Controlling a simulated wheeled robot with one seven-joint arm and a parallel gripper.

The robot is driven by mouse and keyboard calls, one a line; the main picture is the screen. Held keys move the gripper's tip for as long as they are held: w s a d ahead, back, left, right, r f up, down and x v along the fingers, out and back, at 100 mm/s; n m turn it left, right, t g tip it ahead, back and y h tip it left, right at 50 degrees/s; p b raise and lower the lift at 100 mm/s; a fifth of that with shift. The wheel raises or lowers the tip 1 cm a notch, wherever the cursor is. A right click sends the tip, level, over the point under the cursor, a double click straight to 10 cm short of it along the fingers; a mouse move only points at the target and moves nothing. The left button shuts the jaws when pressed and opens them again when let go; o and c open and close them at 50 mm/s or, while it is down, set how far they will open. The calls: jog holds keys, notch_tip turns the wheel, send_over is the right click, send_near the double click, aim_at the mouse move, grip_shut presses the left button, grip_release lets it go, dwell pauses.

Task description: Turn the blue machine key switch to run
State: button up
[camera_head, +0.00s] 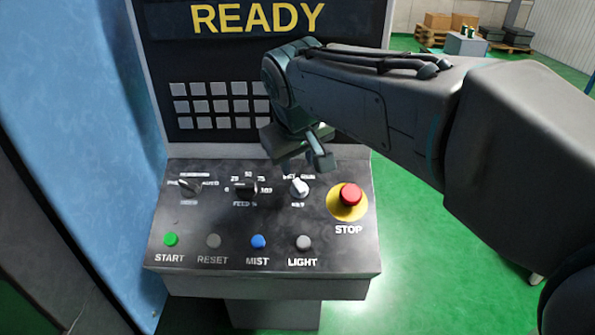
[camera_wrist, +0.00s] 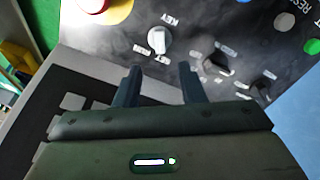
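The key switch (camera_head: 299,188) is a small silver-white knob at the upper right of the sloped control panel (camera_head: 330,262), left of the red stop button. Lettering above it is partly hidden by my gripper; "KEY" is printed below it. In the wrist view the key switch (camera_wrist: 159,40) shows ahead of the fingertips, a little left of centre. I cannot tell surely which position it points to. My gripper (camera_head: 303,155) hangs just above and behind it. In the wrist view my gripper (camera_wrist: 160,72) has its two dark fingers apart, with nothing between them.
The red stop button (camera_head: 351,195) on its yellow disc is close to the right. Feed (camera_head: 245,188) and mode (camera_head: 189,186) knobs are to the left. Green, grey and blue buttons line the front. A keypad (camera_head: 215,104) and "READY" screen (camera_head: 258,17) stand behind.

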aim_at(298, 183)
jog(key=p+x, duration=0.1)
jog(key=x, duration=0.8)
grip_shut()
